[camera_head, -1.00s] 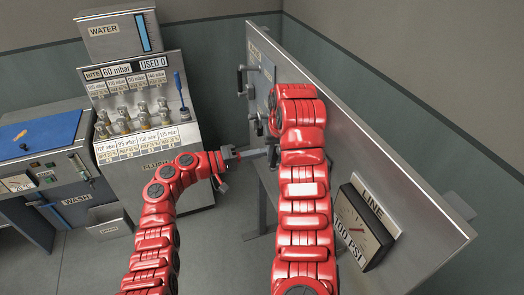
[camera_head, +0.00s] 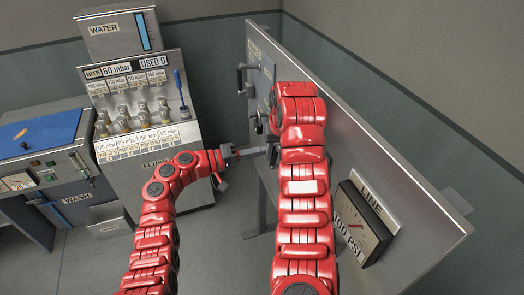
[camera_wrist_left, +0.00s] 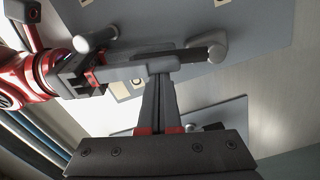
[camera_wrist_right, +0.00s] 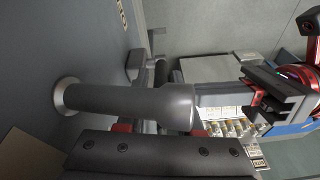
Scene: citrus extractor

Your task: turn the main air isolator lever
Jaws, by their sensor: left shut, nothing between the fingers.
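A grey cylindrical handle, which I take for the isolator lever (camera_wrist_right: 125,103), crosses close in front of my right gripper (camera_wrist_right: 150,75) in the right wrist view. It stands out from a round mount on a grey plate and hides part of the right fingers, so I cannot tell their gap. The handle seems to show in the left wrist view (camera_wrist_left: 97,40). My left gripper (camera_head: 266,150) is shut and empty, with its fingertips close to the right fingers. In the left wrist view its fingers (camera_wrist_left: 160,82) cross behind them. Contact is unclear.
A steel panel (camera_head: 375,140) runs along the right, with a LINE gauge (camera_head: 362,225) and another handle (camera_head: 243,78). A dosing station (camera_head: 150,125) under a WATER tank (camera_head: 118,35) and a wash unit (camera_head: 45,150) stand at the left. Floor shows between my arms.

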